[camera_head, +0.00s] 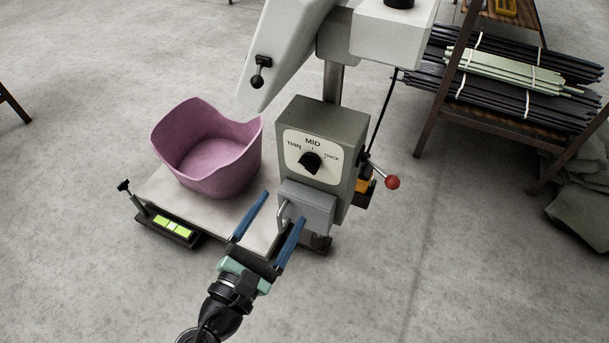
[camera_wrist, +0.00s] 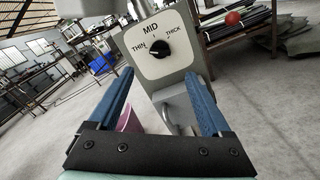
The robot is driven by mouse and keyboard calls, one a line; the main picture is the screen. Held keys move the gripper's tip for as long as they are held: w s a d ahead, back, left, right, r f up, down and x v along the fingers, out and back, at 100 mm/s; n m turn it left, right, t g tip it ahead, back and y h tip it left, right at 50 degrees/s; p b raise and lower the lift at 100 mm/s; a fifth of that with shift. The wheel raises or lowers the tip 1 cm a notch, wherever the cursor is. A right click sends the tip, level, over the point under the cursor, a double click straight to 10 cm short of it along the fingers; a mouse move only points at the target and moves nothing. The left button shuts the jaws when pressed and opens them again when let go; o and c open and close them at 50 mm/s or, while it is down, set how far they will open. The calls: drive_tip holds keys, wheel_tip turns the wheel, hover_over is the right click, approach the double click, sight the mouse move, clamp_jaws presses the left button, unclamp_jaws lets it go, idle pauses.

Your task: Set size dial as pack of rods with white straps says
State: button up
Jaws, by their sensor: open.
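The size dial is a black knob (camera_head: 310,163) on a pale plate marked THIN at left, MID at top and THICK at right. It also shows in the wrist view (camera_wrist: 160,49). I cannot tell for certain which mark its pointer faces. My gripper (camera_head: 281,208) is open and empty, its two blue fingers below and in front of the dial, apart from it. Packs of rods lie on the rack at right: pale green rods (camera_head: 503,69) among dark rods (camera_head: 505,103), with white straps (camera_head: 533,77) across them. No size label on them is readable.
The dial sits on a grey machine housing (camera_head: 345,130). A grey block with a metal handle (camera_head: 305,207) is below it. A pink bin (camera_head: 212,180) stands on the machine's plate at left. A red-knobbed lever (camera_head: 392,182) sticks out at right. Open floor lies around.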

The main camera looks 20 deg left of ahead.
sight(306, 169)
drive_tip(key=w+b, duration=0.2)
drive_tip(key=w, duration=0.9)
drive_tip(key=shift+d, duration=0.2)
clamp_jaws()
